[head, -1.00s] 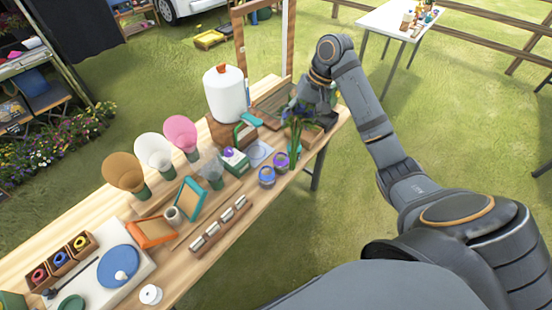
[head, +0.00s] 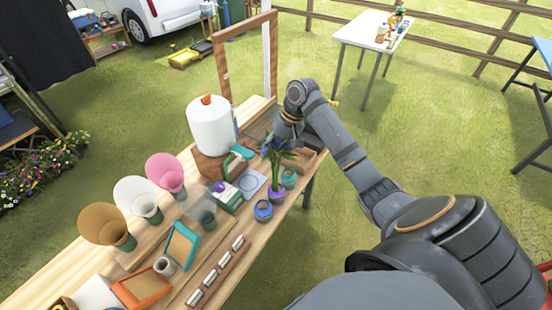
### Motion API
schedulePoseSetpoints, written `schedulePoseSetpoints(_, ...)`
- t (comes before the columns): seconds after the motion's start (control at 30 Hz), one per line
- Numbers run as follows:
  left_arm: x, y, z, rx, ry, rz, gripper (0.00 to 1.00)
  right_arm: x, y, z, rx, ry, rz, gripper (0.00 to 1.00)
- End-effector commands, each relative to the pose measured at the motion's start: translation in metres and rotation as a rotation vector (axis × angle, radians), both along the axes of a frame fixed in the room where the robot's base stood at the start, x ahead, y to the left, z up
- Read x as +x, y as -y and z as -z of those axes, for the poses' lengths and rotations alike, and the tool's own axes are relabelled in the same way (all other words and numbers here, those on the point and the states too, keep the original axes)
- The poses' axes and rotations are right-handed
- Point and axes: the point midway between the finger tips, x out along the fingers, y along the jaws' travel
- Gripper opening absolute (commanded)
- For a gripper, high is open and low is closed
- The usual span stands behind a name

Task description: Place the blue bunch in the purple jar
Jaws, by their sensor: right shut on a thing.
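The blue bunch (head: 275,148), dark blue-violet flowers with green leaves and stems, is upright at the right end of the wooden table. My right gripper (head: 288,133) is at the bunch from behind and shut on it; its fingertips are largely hidden by the leaves. The stems point down at the purple jar (head: 277,197), their lower ends lined up with its mouth. I cannot tell whether the tips are inside it or just above. My left gripper is out of view.
A blue jar (head: 263,211) stands close on the near side of the purple jar, and a teal jar (head: 289,175) on the far side. A white paper roll (head: 209,127) and paper cones (head: 166,173) stand behind. The table's front edge is close to the jars.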

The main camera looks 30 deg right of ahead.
Motion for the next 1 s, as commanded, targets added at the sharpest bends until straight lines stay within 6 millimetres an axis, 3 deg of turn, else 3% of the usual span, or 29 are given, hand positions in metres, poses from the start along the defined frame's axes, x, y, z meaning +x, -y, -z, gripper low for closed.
schedulePoseSetpoints(0.13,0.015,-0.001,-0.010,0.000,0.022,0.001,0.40,-0.001,-0.001,0.021,0.002,-0.005,0.001,0.07)
schedulePoseSetpoints(0.23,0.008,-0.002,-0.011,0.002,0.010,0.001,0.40,-0.001,0.000,0.033,0.000,-0.002,0.001,0.07)
schedulePoseSetpoints(0.5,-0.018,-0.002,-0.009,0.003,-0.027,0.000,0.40,-0.001,0.000,0.035,0.000,-0.002,0.001,0.07)
schedulePoseSetpoints(0.53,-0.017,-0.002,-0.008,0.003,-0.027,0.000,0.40,-0.001,0.000,0.035,0.000,-0.002,0.001,0.61)
schedulePoseSetpoints(0.7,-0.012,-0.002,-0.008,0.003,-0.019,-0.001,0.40,-0.001,0.000,0.035,0.000,-0.002,0.001,0.81)
schedulePoseSetpoints(1.0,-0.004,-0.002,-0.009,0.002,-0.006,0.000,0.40,-0.001,0.000,0.034,-0.001,0.000,0.000,0.81)
